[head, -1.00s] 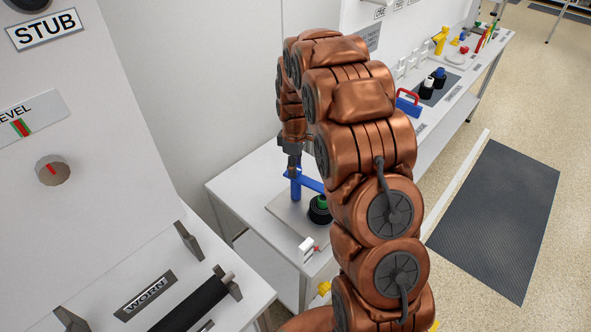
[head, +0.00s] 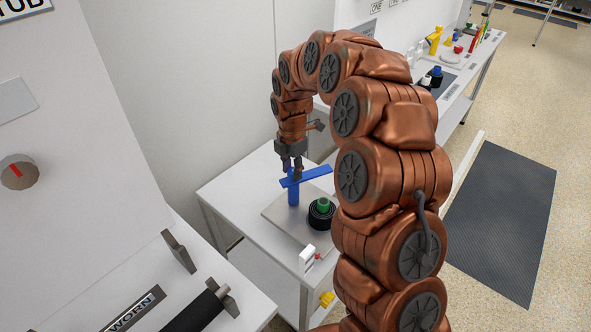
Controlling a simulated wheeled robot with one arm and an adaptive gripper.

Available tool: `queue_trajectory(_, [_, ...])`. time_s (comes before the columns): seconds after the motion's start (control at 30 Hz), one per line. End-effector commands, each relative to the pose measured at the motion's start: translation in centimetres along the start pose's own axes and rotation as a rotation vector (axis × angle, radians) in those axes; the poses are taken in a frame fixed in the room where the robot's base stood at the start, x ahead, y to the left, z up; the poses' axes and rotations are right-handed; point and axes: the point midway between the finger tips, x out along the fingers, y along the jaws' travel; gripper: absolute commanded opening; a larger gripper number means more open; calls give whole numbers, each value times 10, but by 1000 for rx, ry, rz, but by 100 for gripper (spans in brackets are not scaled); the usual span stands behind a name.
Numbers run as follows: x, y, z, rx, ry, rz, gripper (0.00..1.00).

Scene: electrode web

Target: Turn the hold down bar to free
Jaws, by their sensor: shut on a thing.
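The blue hold-down bar (head: 318,173) lies across the top of a blue post (head: 293,193) on a grey plate. It points out to the right and slightly away, and its right end is not over the roll. My gripper (head: 292,176) comes down from above and is shut on the bar near the post. The fingers hide part of the bar. A black roll (head: 319,216) with a green core (head: 324,204) stands on the plate (head: 278,217) to the right of the post.
A white holder with a red part (head: 308,259) stands at the table's front edge. A worn roller (head: 200,311) lies on brackets at lower left. A white machine panel with a knob (head: 19,172) rises at left. The dark floor mat (head: 500,218) at right is clear.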

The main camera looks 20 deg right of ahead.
Motion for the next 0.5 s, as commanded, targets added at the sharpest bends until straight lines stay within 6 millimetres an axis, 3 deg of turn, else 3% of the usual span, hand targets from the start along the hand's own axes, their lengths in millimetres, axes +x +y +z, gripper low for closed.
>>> queue_trajectory(0.5, [0, -2, 0, -369, 3, -1, 0])
